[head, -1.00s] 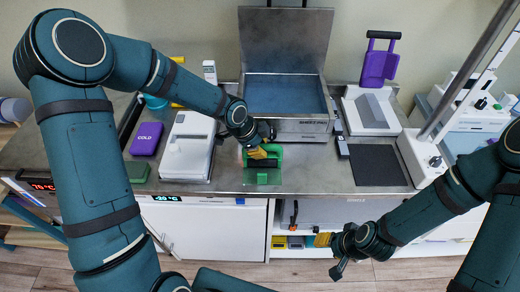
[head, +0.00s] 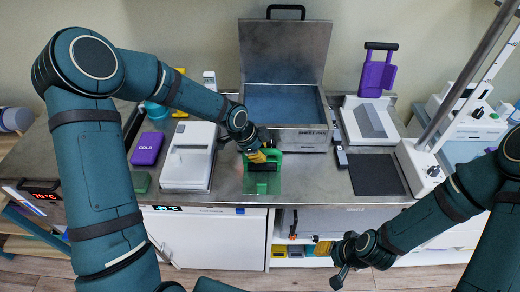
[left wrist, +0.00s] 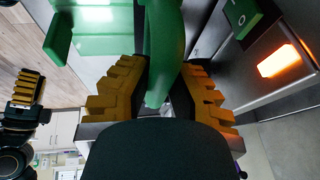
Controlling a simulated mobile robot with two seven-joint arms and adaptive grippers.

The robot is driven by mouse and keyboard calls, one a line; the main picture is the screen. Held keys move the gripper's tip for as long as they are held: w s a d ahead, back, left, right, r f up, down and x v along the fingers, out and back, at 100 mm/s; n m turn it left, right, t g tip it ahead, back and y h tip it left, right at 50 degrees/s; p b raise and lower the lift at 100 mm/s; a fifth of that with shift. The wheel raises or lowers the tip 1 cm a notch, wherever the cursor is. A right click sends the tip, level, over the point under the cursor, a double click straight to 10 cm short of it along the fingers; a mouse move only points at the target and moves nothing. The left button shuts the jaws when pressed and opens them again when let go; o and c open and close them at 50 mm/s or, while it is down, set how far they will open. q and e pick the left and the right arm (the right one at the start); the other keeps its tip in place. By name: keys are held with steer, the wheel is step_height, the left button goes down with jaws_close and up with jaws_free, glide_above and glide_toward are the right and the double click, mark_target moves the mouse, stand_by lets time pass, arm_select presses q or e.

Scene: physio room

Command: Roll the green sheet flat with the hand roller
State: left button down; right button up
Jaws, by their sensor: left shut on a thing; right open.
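The green sheet (head: 263,188) lies on the steel counter in front of the open metal box, seen in the head view. The hand roller (head: 263,167), with a dark cylinder and green frame, is over the sheet; I cannot tell if it touches. My left gripper (head: 261,156) is shut on its green handle (left wrist: 165,45), which shows between the yellow fingers in the left wrist view. The fingers hide part of the roller in the head view. My right gripper (head: 324,250) is open and empty, in front of the counter and below its top.
The metal box (head: 300,137) with raised lid stands behind the sheet. A white device (head: 188,155) and purple cold pack (head: 147,149) are to the left. A dark mat (head: 376,175) lies to the right. Bare counter (head: 315,180) lies between sheet and mat.

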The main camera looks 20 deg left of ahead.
arm_select(q)
steer(key=shift+s+d+b, duration=0.25)
steer(key=shift+s+b, duration=0.05)
steer(key=shift+s, duration=0.6)
steer(key=shift+s+d+b, duration=0.25)
steer(key=shift+s+b, duration=0.1)
steer(key=shift+s, duration=0.55)
steer(key=shift+s+d+b, duration=0.25)
steer(key=shift+s+b, duration=0.05)
steer(key=shift+s, duration=0.6)
steer(key=shift+w, duration=0.1)
